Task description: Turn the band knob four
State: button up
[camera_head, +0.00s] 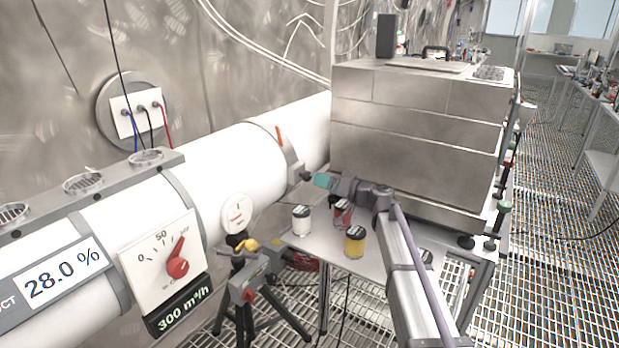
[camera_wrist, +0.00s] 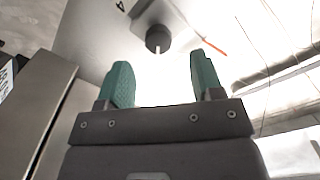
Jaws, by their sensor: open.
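The band knob (camera_wrist: 158,40) is a dark round knob with a white pointer line, on a grey block on a band around the white pipe. A label reading 4 is beside it in the wrist view. In the head view the knob (camera_head: 307,176) is small, at the right end of the band (camera_head: 290,152). My gripper (camera_wrist: 162,72) has two teal fingers, open and empty. The knob shows beyond the fingertips, lined up with the gap between them, and appears apart from them. In the head view my gripper (camera_head: 321,180) is just right of the knob.
A large steel box (camera_head: 415,125) stands right behind my arm. A small table (camera_head: 325,250) below holds several cans. A tripod (camera_head: 250,285) stands left of it. An orange mark (camera_head: 279,136) is on the pipe. A red dial knob (camera_head: 177,266) is at the lower left.

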aim_at(310, 177)
jog(key=x, duration=0.6)
jog(key=shift+w, duration=0.15)
jog(key=shift+d, duration=0.1)
jog(key=c, duration=0.9)
